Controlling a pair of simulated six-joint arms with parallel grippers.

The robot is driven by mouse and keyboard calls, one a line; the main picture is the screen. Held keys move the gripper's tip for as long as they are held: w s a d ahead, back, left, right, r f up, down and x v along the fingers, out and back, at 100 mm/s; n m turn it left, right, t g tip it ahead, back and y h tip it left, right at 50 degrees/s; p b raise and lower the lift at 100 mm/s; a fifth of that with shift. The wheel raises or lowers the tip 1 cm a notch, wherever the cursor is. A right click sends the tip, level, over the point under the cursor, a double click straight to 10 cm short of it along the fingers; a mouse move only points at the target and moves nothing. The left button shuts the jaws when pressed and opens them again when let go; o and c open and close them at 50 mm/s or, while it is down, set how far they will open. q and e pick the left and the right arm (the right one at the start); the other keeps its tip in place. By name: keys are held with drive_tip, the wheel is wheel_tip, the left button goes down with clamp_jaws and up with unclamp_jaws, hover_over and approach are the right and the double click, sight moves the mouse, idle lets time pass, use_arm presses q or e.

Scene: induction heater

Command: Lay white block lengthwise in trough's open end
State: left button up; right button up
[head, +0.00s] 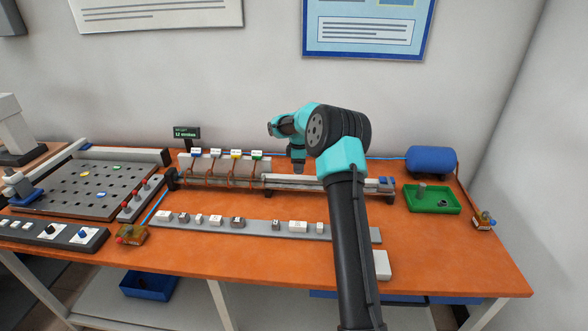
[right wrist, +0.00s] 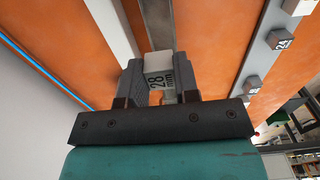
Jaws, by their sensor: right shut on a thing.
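My right gripper (head: 298,168) points down over the left part of the grey trough (head: 345,183). In the right wrist view it is shut on a white block (right wrist: 158,66) marked "28 mm", with one finger on each side. The trough (right wrist: 156,22) runs away beyond the block in that view, roughly in line with it. I cannot tell whether the block touches the trough. The block cannot be made out in the head view, and my arm hides part of the trough. My left gripper is not in view.
Copper coils (head: 225,172) with labels stand left of the gripper. A grey rack (head: 262,232) with several marked blocks lies in front. A green tray (head: 432,198) and a blue cylinder (head: 432,160) are at the right. Bare orange table (head: 450,255) lies at the front right.

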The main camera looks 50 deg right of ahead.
sight(292, 186)
drive_tip(key=shift+f, duration=0.15)
drive_tip(key=shift+f, duration=3.25)
drive_tip(key=shift+w+a, duration=0.8)
drive_tip(key=shift+w, duration=0.15)
drive_tip(key=shift+f, duration=0.15)
drive_tip(key=o, duration=1)
wheel_tip(292, 186, up, 18)
drive_tip(key=shift+f, duration=0.25)
drive_tip(key=shift+w+a, duration=0.1)
